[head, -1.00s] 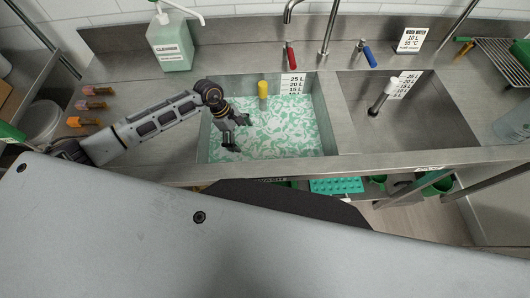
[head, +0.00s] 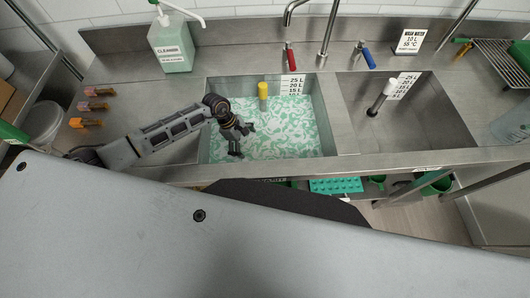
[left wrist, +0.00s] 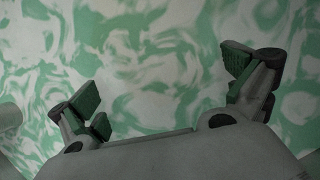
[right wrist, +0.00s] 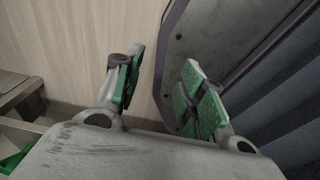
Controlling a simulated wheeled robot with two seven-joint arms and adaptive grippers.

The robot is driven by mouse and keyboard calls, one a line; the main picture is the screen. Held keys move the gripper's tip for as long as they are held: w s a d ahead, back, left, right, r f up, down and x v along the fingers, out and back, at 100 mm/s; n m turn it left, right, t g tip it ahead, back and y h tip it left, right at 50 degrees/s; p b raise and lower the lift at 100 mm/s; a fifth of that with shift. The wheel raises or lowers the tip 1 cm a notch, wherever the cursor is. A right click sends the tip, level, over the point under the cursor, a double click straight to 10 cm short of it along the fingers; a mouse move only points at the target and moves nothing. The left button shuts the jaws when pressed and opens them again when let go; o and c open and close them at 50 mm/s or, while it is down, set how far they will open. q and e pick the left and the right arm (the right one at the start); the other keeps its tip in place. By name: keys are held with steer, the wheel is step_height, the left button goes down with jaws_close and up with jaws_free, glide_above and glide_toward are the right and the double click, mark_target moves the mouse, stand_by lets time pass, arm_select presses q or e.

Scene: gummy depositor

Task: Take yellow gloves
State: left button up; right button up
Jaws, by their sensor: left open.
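No yellow gloves can be made out in any view. My left gripper (head: 243,141) is open and empty above the left sink (head: 331,128), which holds green-and-white swirled liquid. In the left wrist view its two fingers (left wrist: 163,80) are wide apart over the swirled surface (left wrist: 150,45), with nothing between them. My right gripper (right wrist: 163,70) shows only in the right wrist view; its green-padded fingers are apart and empty.
A yellow-topped post (head: 263,90) stands in the left sink. The right sink (head: 437,122) looks empty except for a white-topped post (head: 389,88). A cleanser bottle (head: 171,45), faucet (head: 328,30) and several orange-tipped items (head: 92,106) are on the counter. A teal mat (head: 335,185) lies below.

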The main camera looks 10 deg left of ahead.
arm_select(q)
steer(key=shift+s+d+f, duration=0.1)
steer(key=shift+d+f, duration=0.15)
steer(key=shift+f, duration=0.45)
arm_select(e)
steer(key=shift+a, duration=0.9)
steer(key=shift+d, duration=0.1)
arm_select(q)
steer(key=c, duration=0.9)
arm_select(e)
steer(key=shift+d, duration=0.5)
arm_select(q)
steer(key=shift+r, duration=0.2)
